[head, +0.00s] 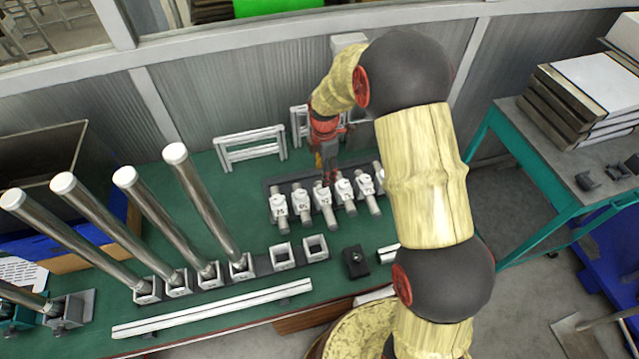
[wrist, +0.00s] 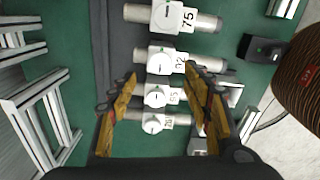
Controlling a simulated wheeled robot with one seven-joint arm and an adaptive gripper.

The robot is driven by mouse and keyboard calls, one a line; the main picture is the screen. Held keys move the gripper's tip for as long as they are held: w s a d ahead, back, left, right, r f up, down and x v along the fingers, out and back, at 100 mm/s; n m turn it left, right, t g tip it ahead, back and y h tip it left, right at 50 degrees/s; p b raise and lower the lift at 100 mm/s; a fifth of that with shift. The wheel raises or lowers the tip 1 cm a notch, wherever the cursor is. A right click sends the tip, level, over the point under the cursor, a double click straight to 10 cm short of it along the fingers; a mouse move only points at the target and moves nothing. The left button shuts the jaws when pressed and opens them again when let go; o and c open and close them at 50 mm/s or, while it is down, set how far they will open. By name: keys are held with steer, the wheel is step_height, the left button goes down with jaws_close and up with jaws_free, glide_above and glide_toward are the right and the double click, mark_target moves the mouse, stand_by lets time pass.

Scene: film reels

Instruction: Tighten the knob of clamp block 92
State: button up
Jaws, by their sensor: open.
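Clamp block 92 (wrist: 181,58) is a white block with a round knob (wrist: 160,60) bearing a green line, set on a grey cylinder, in the wrist view. My gripper (wrist: 160,73) is open and empty, its yellow fingers pointing down over the row, one on each side of blocks 92 and 65. I cannot tell whether the fingers touch anything. In the head view my gripper (head: 328,180) is over the middle of the row of clamp blocks; the labels there are too small to pick out 92.
Block 75 (wrist: 172,17) stands beyond 92, and another marked block (wrist: 155,95) is nearer. White frames (head: 250,148) stand behind the row. Tall metal posts (head: 205,200) rise at left. A black block (head: 355,262) sits in front. Green bench top (head: 240,195) is clear between posts and row.

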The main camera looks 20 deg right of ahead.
mark_target(322, 190)
steer(key=shift+f+b, duration=0.65)
steer(key=shift+f, duration=3.3)
steer(key=shift+c, duration=1.2)
steer(key=c, duration=0.9)
